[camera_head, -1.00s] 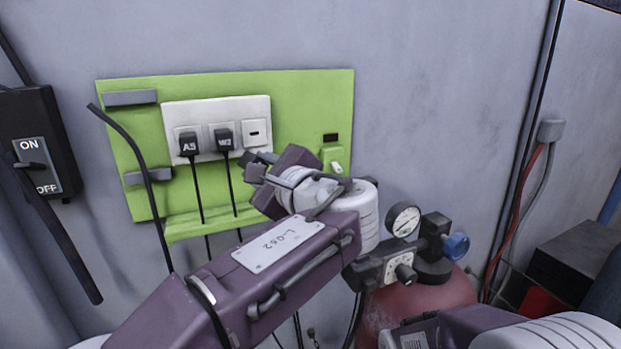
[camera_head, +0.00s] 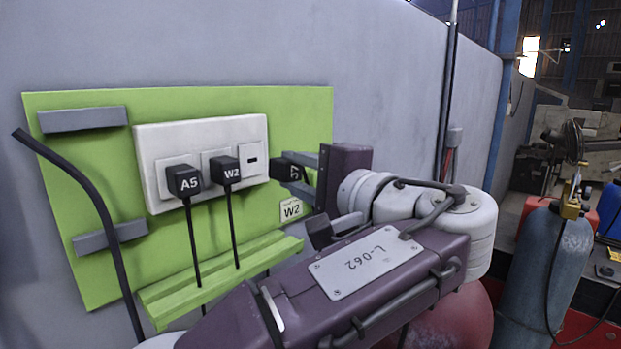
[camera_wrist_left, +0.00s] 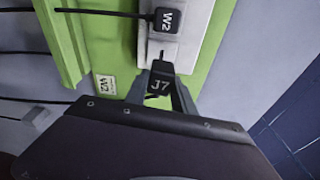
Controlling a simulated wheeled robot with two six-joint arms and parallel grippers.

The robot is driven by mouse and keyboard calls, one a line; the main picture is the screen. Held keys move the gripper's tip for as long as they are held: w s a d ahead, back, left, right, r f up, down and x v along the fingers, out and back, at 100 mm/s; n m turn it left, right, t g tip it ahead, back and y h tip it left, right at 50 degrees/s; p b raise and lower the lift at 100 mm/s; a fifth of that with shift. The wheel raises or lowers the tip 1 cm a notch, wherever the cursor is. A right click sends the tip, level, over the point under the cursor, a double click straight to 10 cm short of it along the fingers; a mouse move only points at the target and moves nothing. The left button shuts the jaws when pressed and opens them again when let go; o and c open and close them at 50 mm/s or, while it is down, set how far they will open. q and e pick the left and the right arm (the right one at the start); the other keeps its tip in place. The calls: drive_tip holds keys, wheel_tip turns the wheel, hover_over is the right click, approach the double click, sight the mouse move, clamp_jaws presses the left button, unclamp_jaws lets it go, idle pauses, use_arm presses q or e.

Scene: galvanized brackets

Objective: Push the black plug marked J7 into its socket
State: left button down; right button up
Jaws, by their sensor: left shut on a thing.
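The black plug J7 (camera_head: 287,168) is held between the fingers of my left gripper (camera_head: 300,174), just right of the white socket plate (camera_head: 200,134). Its socket (camera_head: 252,160), the empty one with a dark slot, is the rightmost on the plate. In the head view the plug seems close to the socket but outside it. My right gripper is not in view.
Plugs A5 (camera_head: 184,181) and W2 (camera_head: 225,171) sit in the other two sockets, cords hanging down. The green panel (camera_head: 300,110) carries grey brackets (camera_head: 84,119), a ledge (camera_head: 220,270) and a W2 label (camera_head: 291,210). A black cable (camera_head: 75,190) runs at left.

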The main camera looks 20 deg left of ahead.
sight(272, 166)
use_arm(q)
drive_tip(key=shift+a+n, duration=0.1)
drive_tip(key=shift+n, duration=0.2)
drive_tip(key=shift+d+n, duration=0.3)
drive_tip(key=shift+d, duration=0.05)
drive_tip(key=shift+a, duration=0.1)
drive_tip(key=shift+w+a+f, duration=0.1)
drive_tip(key=shift+a, duration=0.3)
drive_tip(key=shift+b+x, duration=0.3)
drive_tip(key=shift+x, duration=0.8)
drive_tip(key=shift+w+a, duration=0.2)
drive_tip(key=shift+a, duration=0.55)
drive_tip(key=shift+w+a, duration=0.25)
drive_tip(key=shift+a, duration=0.45)
drive_tip(key=shift+w+a+b, duration=0.2)
drive_tip(key=shift+a+b, duration=0.15)
drive_tip(key=shift+a, duration=0.1)
